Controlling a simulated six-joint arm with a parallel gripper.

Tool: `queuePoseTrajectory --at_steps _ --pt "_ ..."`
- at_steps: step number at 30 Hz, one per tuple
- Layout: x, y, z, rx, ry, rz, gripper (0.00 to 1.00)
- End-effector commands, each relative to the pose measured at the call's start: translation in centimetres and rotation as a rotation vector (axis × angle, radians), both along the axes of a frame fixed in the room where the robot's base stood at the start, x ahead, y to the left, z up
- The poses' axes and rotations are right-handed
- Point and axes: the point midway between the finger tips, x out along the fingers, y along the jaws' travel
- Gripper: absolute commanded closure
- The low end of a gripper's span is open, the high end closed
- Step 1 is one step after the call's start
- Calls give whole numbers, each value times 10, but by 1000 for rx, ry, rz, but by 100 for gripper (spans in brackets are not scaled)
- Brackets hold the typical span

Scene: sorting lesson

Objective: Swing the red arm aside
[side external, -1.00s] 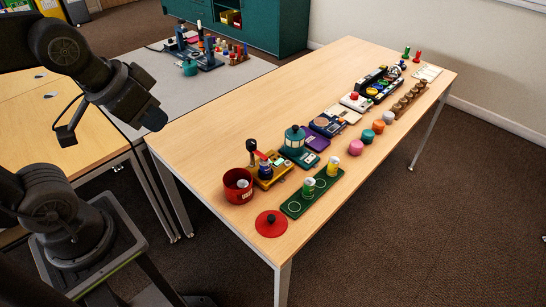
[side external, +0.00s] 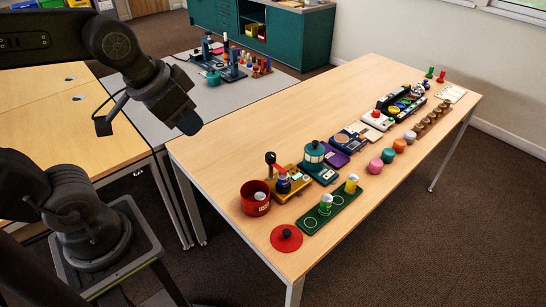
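The red arm (side external: 279,169) is a small bar on a yellow base (side external: 293,192) near the table's near left end. A black knob on a post (side external: 270,158) stands at its left end. A dark blue round piece (side external: 283,184) sits below the bar; I cannot tell if they touch.
Close around the yellow base stand a red pot (side external: 256,205), a teal lantern-like piece (side external: 313,157) and a green tray (side external: 340,213) with two cans. A red lid (side external: 286,238) lies near the front corner. Several other items run along the table (side external: 240,150); its left side is bare.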

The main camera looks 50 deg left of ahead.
Motion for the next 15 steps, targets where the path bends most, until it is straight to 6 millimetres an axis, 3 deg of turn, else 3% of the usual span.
queuePoseTrajectory --at_steps 8,11,15 --pt "92 17 -4 100 164 -219 50" --pt "127 25 -16 126 221 -309 41" --pt "174 39 -45 151 299 -438 40"
